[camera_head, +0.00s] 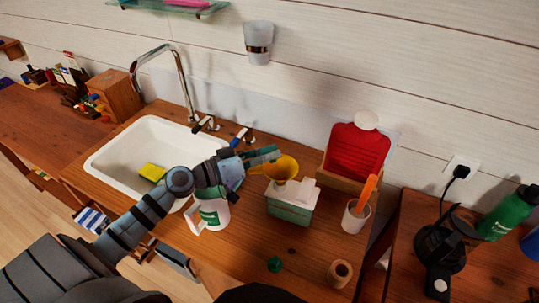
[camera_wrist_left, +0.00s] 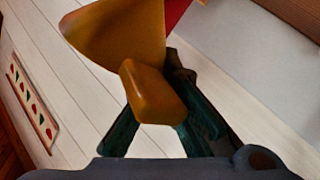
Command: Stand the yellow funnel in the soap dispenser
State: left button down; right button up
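The yellow funnel (camera_head: 284,168) is in my left gripper (camera_head: 264,155), held up above the counter, close over the left back of a teal box. In the left wrist view the funnel's wide cone (camera_wrist_left: 120,28) is at the top, and a blocky yellow part (camera_wrist_left: 150,92) lies between the two fingers. A white container with a green label (camera_head: 212,215) and a handle stands on the counter below my left wrist. It may be the soap dispenser; its top is partly hidden by my arm. My right gripper is not in view.
The teal box (camera_head: 290,210) with white on top stands in front of a red object (camera_head: 356,150). A white cup with an orange item (camera_head: 355,215) is at right. A small green piece (camera_head: 275,264) and a wooden ring (camera_head: 340,273) lie in front. The sink (camera_head: 105,160) is left.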

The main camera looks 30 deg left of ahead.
pick_arm(q)
jog(key=shift+f+b, duration=0.4)
jog(key=c, duration=1.7)
grip_release()
notch_tip(320, 180, up, 10)
